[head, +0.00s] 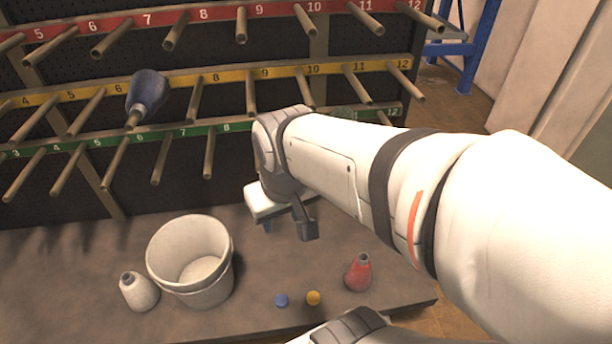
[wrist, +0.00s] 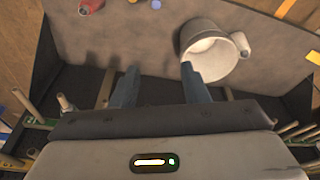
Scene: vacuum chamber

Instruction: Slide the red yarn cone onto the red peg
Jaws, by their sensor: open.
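The red yarn cone (head: 358,273) stands upright on the grey table near its right front edge. It also shows, partly cut off, at the top edge of the wrist view (wrist: 91,6). The red rail (head: 180,16) runs along the top of the rack, with several bare brown pegs (head: 241,25) pointing outward below its numbers. My gripper (head: 287,226) is open and empty over the table, to the left of the red cone and behind it. Its two fingers show spread apart in the wrist view (wrist: 158,74).
A white bucket (head: 165,262) stands left of the red cone, with a white cone (head: 138,291) beside it. A blue cone (head: 147,93) sits on a yellow-rail peg. Yellow and green rail pegs jut outward.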

